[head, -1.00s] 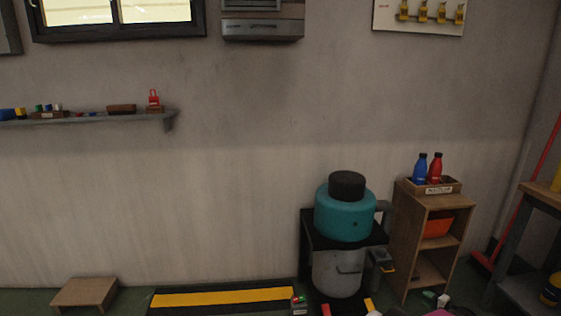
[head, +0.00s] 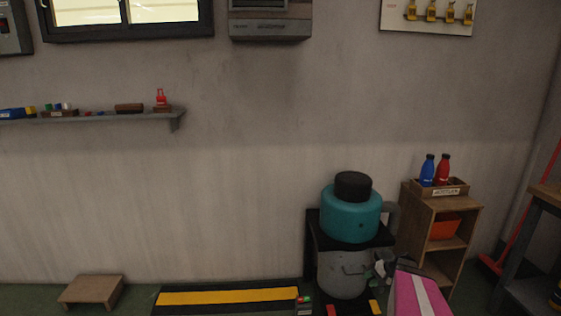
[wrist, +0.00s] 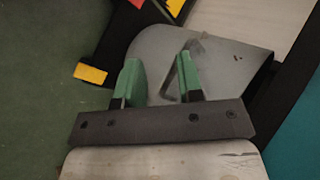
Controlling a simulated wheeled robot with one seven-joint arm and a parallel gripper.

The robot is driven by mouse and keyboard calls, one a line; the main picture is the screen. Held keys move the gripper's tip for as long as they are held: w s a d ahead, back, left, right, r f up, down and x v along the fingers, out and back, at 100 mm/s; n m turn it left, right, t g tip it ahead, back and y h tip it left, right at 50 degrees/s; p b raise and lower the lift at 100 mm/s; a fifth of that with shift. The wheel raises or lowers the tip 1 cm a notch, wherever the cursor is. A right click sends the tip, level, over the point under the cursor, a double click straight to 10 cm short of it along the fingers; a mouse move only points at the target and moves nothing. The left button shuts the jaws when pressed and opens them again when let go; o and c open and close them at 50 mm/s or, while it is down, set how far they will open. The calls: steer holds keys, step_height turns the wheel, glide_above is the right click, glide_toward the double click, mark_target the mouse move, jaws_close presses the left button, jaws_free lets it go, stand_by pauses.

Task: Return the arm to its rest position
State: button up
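My gripper (head: 381,268) is in front of the right side of the grey metal drum in the head view. The curved grey drum (wrist: 225,60) lies beyond the fingertips, with a dark handle line showing through the gap. I cannot tell how far the fingers are from the drum.
A teal vessel with a black lid (head: 350,220) sits above the drum (head: 340,275). A wooden shelf (head: 408,220) with bottles stands to the right. A low wooden stool (head: 92,289) and a black-yellow striped mat (head: 225,297) lie left.

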steer(key=s+a+r+n+g+h, duration=0.1)
steer(key=s+a+r+n+h, duration=0.1)
steer(key=s+a+r, duration=0.2)
steer(key=s+a+r+n+g+h, duration=0.1)
steer(key=s+a+r+h, duration=0.2)
steer(key=a+r, duration=0.3)
steer(key=s+a+r+n+g+h, duration=0.1)
steer(key=s+a+r, duration=0.4)
steer(key=a, duration=0.6)
steer(key=shift+s+r+n+h, duration=0.3)
steer(key=shift+s+n+h, duration=0.25)
steer(key=shift+n+h, duration=0.4)
